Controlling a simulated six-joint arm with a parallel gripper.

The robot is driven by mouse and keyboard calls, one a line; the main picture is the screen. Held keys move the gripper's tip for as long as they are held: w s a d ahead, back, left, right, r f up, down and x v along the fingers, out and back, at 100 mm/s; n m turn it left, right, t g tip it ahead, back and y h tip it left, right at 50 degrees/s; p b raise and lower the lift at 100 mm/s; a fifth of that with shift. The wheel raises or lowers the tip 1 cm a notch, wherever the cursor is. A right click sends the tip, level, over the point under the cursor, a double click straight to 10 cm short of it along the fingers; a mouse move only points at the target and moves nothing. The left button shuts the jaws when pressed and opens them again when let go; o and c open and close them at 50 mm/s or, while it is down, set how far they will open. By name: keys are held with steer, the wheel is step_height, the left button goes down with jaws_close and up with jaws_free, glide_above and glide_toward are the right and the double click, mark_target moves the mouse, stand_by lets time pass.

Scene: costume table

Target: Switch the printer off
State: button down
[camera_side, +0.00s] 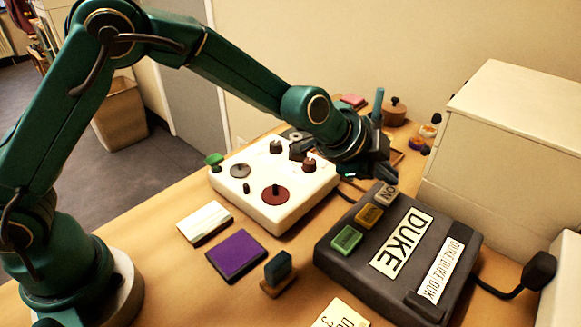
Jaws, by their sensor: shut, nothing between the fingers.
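A dark grey box (337,256), which looks like the printer, sits on the right of the table. It bears a large DUKE label, and a printed strip (441,270) lies on its right part. Along its left side are a green button (346,239), an amber button (369,215) and a whitish button (387,195) that reads ON. My gripper (386,178) is shut and empty, close above the far edge of the box near the whitish button. I cannot tell whether it touches that button.
A white box with knobs (245,205) stands left of the printer. A purple pad (236,256), a white pad (205,222) and a small stamp (278,272) lie in front. A large cream cabinet (510,130) stands behind right. A black cable (500,292) runs at the right.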

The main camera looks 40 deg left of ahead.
mark_target(377, 194)
step_height(377, 194, up, 2)
steer(key=shift+d+r, duration=0.1)
step_height(377, 194, up, 4)
steer(key=shift+f, duration=0.1)
stand_by(0.4)
steer(key=n, duration=0.2)
steer(key=shift+s+a+f+n, duration=0.3)
steer(key=shift+a+f, duration=0.1)
steer(key=s+d+r+n+y, duration=0.1)
steer(key=s+r+n+y, duration=0.2)
steer(key=s+n, duration=0.4)
steer(key=shift+r+n+t+y, duration=0.35)
steer(key=shift+r+n, duration=0.3)
steer(key=shift+n, duration=1.45)
